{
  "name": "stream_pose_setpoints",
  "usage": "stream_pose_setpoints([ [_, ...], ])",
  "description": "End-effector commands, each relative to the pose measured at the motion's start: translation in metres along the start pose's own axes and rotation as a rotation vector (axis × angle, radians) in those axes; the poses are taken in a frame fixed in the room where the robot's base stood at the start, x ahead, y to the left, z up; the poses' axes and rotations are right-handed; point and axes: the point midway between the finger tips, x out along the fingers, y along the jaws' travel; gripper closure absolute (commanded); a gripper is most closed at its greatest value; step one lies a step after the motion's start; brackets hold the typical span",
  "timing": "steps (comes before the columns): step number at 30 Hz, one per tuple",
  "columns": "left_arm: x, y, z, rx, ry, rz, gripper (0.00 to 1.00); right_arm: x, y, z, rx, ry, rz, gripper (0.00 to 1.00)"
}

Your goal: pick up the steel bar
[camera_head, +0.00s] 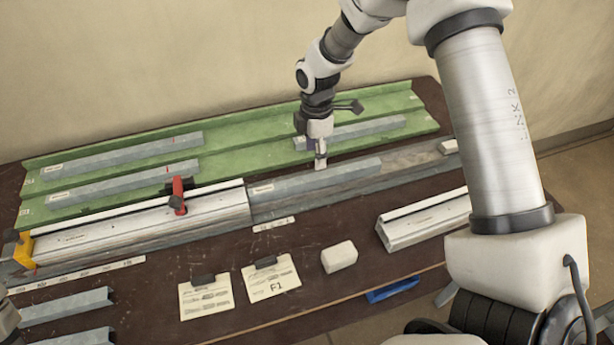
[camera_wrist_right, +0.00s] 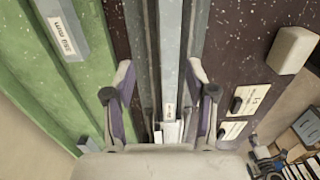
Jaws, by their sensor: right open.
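A grey steel bar (camera_head: 290,186) with a small white label at its left end lies in the long channel, right of the clamp section. My right gripper (camera_head: 320,165) is above this bar, pointing down. In the right wrist view the bar (camera_wrist_right: 171,55) runs lengthwise between the spread fingers of the right gripper (camera_wrist_right: 162,88), which are open. I cannot tell how far the fingertips are above it. Other similar bars lie on the green tray: two at left (camera_head: 125,155) (camera_head: 122,183) and one (camera_head: 370,128) behind my right gripper. My left gripper does not show.
A clamp with a red handle (camera_head: 179,195) stands on the aluminium profile left of the bar. A white block (camera_head: 339,257), two cards (camera_head: 206,297) (camera_head: 271,280) and a short profile (camera_head: 425,220) lie in front. The green tray (camera_head: 235,160) is behind. Bare dark table shows between them.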

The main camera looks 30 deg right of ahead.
Motion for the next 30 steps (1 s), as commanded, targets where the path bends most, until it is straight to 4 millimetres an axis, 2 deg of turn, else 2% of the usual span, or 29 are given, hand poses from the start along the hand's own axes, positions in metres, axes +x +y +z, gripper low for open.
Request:
stream_pose_setpoints([
  [9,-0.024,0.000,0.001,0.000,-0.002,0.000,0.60,0.045,-0.002,0.000,0.003,-0.001,-0.005,0.44],
  [12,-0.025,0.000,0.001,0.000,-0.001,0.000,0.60,0.062,-0.002,0.000,0.003,-0.001,-0.003,0.44],
  [19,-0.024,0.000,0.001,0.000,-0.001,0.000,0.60,0.069,-0.001,-0.001,0.003,0.001,0.001,0.44],
  [20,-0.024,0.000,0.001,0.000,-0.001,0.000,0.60,0.069,-0.001,-0.001,0.004,0.001,0.001,0.47],
  [24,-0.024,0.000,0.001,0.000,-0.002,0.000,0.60,0.069,-0.001,-0.001,0.004,0.001,0.000,0.97],
  [25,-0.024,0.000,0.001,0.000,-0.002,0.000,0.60,0.069,-0.001,-0.001,0.004,0.001,0.000,1.00],
  [30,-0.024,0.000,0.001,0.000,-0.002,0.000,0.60,0.068,-0.001,-0.001,0.004,0.001,0.001,1.00],
])
